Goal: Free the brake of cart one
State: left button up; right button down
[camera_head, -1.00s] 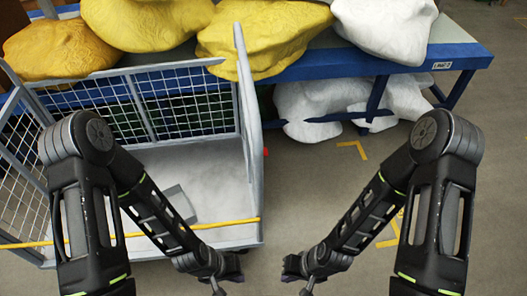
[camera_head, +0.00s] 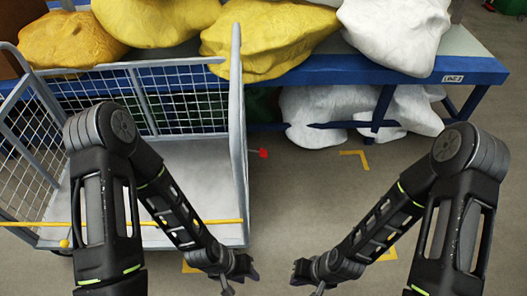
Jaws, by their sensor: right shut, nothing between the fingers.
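A grey mesh-sided cart (camera_head: 238,120) stands at the left with a pale, flat bed (camera_head: 95,190). A yellow bar (camera_head: 30,224) crosses its front side. My right gripper (camera_head: 303,279) is shut and empty, over the floor to the right of the left one. Neither touches the red piece.
A blue-framed table (camera_head: 420,70) behind the cart carries yellow sacks (camera_head: 265,40) and a white sack (camera_head: 395,32). More white sacks (camera_head: 315,110) lie beneath it. Yellow marks (camera_head: 355,154) are on the floor. The grey floor right of the cart is open.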

aim_at(262, 153)
jog(key=i+l, duration=0.15)
jog(key=l, duration=0.3)
jog(key=i+l+u, duration=0.15)
jog(key=l, duration=0.25)
jog(key=i+l, duration=0.1)
jog(key=l, duration=0.35)
jog(key=i+l+u, duration=0.1)
jog(key=l, duration=0.35)
jog(key=i+l+u, duration=0.1)
jog(key=i+l, duration=0.15)
jog(key=i, duration=0.25)
jog(key=i+l+u, duration=0.15)
jog(key=i, duration=0.3)
jog(key=i+j, duration=0.1)
jog(key=i, duration=0.4)
jog(key=i+j, duration=0.35)
jog(key=j, duration=0.1)
